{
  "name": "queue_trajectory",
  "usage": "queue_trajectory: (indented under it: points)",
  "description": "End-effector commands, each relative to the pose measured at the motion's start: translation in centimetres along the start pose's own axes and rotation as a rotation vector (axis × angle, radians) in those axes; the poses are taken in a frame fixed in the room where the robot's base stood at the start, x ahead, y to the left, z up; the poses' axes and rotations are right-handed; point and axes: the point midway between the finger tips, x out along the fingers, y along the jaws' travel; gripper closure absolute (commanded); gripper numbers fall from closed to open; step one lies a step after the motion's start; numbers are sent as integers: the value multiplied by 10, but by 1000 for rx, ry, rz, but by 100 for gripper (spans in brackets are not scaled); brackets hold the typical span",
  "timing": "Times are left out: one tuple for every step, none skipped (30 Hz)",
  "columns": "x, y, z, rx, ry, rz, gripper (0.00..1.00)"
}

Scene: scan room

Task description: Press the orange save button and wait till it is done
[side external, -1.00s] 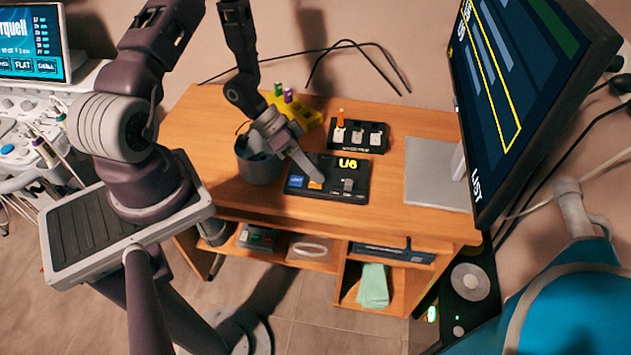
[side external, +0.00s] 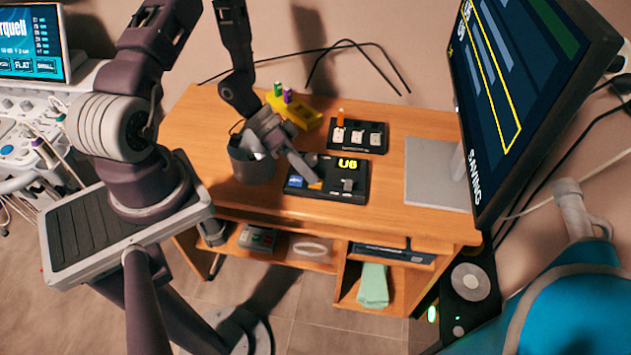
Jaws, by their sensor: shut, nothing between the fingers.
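A black control box (side external: 335,194) lies on the desk with a yellow "U6" display (side external: 347,163). The orange save button (side external: 315,186) is on its front left, beside a blue button (side external: 295,181). My gripper (side external: 312,178) is shut and empty, pointing down at the orange button from the upper left. It partly covers the button; I cannot tell whether the tip touches it. The monitor (side external: 520,90) at the right reads "SAVING" along its lower edge.
A grey bin (side external: 250,172) stands right beside my gripper, left of the box. A yellow holder (side external: 300,112) and a black switch panel (side external: 358,149) lie behind.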

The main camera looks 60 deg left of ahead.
Motion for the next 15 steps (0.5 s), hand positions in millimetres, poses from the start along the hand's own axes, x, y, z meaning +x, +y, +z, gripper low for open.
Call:
queue_trajectory:
  points:
    - [-2,1,0,2,1,0,100]
    - [-2,1,-1,3,1,1,100]
    - [-2,1,-1,4,2,1,100]
    - [-2,2,-2,5,3,2,100]
    - [-2,2,-2,5,3,2,100]
    - [-2,2,-2,6,3,2,100]
    - [-2,2,-2,7,4,3,100]
    - [-2,2,-2,7,4,3,100]
    - [-2,3,-3,8,5,3,100]
    - [-4,3,-4,10,5,3,100]
    - [-5,4,-6,11,6,2,100]
    - [-8,7,-8,11,6,3,100]
    - [-10,8,-10,11,7,2,100]
    - [-13,10,-12,12,7,3,100]
    - [-15,12,-13,12,7,3,100]
